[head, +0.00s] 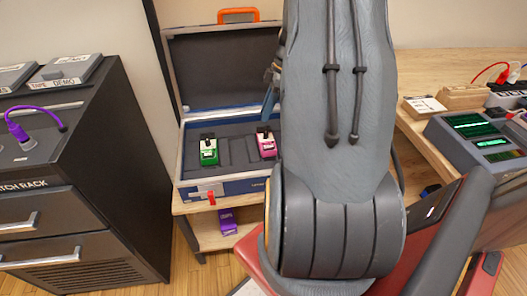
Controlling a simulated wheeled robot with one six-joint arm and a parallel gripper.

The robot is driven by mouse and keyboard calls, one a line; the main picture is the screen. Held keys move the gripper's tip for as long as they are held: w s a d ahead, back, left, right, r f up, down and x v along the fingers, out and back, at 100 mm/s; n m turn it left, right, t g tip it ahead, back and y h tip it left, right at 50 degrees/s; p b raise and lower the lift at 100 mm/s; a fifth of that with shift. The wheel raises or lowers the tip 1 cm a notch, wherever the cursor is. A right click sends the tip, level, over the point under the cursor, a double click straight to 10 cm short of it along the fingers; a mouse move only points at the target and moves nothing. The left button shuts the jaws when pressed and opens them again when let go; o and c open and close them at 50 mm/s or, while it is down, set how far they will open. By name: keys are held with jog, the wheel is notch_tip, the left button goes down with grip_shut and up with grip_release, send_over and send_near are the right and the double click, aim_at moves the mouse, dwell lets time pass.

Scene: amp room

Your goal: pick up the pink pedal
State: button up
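The pink pedal (267,146) sits in the right part of the open blue case (228,186), in the dark foam, partly beside my arm. A green pedal (208,152) stands in the left part of the same case. My large grey arm fills the middle of the head view and hides the case's right side. Only a small dark and bluish part, which may be my gripper (271,92), shows at the arm's left edge above the pink pedal. Its fingers are mostly hidden, so I cannot tell whether they are open or shut.
The case stands on a wooden shelf unit with its lid (222,70) raised. A purple pedal (228,221) lies on the lower shelf. A dark rack cabinet (70,190) with a purple cable is at left. A wooden bench (425,140) with a grey device (478,140) is at right.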

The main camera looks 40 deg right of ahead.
jog(key=n+b, duration=0.1)
send_near(266, 133)
jog(key=shift+t, duration=0.3)
jog(key=shift+s+x, duration=0.2)
jog(key=shift+x, duration=1.85)
jog(key=shift+s+x, duration=0.15)
jog(key=shift+x, duration=1.95)
grip_shut()
